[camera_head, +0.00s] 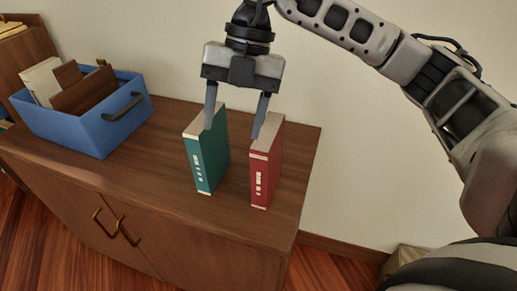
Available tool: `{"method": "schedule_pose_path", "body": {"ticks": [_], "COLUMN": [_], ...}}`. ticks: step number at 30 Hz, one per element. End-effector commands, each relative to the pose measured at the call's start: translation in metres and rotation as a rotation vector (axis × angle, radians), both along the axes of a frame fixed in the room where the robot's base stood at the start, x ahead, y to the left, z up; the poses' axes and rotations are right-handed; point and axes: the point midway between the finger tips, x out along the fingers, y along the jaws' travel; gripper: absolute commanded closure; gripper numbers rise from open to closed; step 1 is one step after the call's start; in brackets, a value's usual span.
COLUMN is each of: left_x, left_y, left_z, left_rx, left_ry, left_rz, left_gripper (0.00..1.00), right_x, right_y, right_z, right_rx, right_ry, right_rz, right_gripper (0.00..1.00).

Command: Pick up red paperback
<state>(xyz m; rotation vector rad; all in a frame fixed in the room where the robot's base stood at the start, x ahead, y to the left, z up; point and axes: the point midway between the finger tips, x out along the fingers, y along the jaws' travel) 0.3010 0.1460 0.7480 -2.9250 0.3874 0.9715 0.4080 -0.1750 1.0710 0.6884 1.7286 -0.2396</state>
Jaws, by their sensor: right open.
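The red paperback (265,170) stands upright on the wooden cabinet top, near its right end, with its spine toward me. A teal book (208,158) stands upright just left of it, with a narrow gap between the two. My right gripper (236,132) points down from above, fingers spread and empty. Its right finger shows in front of the upper left edge of the red paperback, and its left finger in front of the teal book's top. I cannot tell whether either finger touches a book. My left gripper is not in view.
A blue bin (78,130) with a dark handle holds several books or boards at the cabinet's left end. The cabinet top (150,155) is bare between the bin and the teal book. A pale wall stands close behind. The cabinet's right edge is near the red paperback.

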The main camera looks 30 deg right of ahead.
Motion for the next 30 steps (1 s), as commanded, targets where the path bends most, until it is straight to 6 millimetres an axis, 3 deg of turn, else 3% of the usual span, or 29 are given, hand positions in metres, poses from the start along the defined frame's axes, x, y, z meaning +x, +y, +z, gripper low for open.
{"method": "schedule_pose_path", "body": {"ticks": [1,3,7,11,20,30], "left_x": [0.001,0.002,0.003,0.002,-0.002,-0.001], "left_y": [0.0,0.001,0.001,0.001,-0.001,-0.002], "left_z": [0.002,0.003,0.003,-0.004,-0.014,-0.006], "left_rx": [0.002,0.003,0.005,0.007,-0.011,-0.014], "left_ry": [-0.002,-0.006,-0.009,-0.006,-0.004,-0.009], "left_rz": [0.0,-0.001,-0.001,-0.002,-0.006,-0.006], "left_gripper": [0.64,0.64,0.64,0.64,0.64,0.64], "right_x": [0.007,0.012,0.014,0.013,0.013,0.014], "right_y": [-0.026,-0.053,-0.08,-0.085,-0.084,-0.084], "right_z": [0.016,0.03,0.043,0.027,-0.038,-0.065], "right_rx": [-0.108,-0.22,-0.326,-0.348,-0.342,-0.342], "right_ry": [-0.033,-0.056,-0.077,-0.075,-0.075,-0.078], "right_rz": [-0.077,-0.167,-0.265,-0.285,-0.28,-0.281], "right_gripper": [0.42,0.42,0.42,0.42,0.42,0.42]}}
